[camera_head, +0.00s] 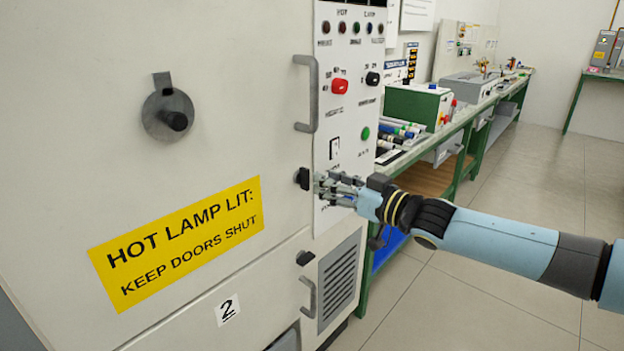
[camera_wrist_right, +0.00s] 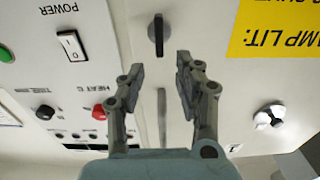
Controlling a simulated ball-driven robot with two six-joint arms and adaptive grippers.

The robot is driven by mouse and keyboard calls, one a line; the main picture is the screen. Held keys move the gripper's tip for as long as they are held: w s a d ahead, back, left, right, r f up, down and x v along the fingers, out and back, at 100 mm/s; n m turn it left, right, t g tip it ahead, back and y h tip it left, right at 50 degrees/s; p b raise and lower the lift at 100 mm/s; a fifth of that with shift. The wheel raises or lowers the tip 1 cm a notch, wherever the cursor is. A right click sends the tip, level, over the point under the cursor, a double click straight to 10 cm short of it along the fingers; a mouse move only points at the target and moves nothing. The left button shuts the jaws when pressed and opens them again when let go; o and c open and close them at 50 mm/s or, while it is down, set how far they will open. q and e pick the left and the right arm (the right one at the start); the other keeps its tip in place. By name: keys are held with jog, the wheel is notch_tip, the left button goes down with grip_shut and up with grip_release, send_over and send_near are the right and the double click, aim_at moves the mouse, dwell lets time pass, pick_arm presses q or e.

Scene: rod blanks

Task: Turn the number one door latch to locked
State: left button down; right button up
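The upper door of the pale cabinet carries a small black latch (camera_head: 303,178) at its right edge, below the grey pull handle (camera_head: 307,95). In the right wrist view, which is upside down, the latch (camera_wrist_right: 156,36) is an upright black bar on the door. My right gripper (camera_head: 320,187) is just right of the latch in the head view. In the wrist view the gripper (camera_wrist_right: 160,68) has its two fingers apart with nothing between them, and the latch stands beyond the gap, apart from them. My left gripper is out of view.
A second black latch (camera_head: 305,257) is on the lower door, which bears a "2" label (camera_head: 227,309). The control panel (camera_head: 350,115) with a red knob (camera_head: 339,86) and power switch (camera_head: 334,148) borders the door. A green-framed bench (camera_head: 470,122) stands at right; floor beside it is clear.

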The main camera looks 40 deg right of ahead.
aim_at(309, 173)
jog(key=w, duration=0.3)
jog(key=shift+w+a+r+p, duration=0.1)
jog(key=shift+w+a+p, duration=0.1)
jog(key=shift+w+p, duration=0.1)
jog(key=shift+w+a, duration=0.15)
jog(key=shift+w, duration=0.7)
grip_shut()
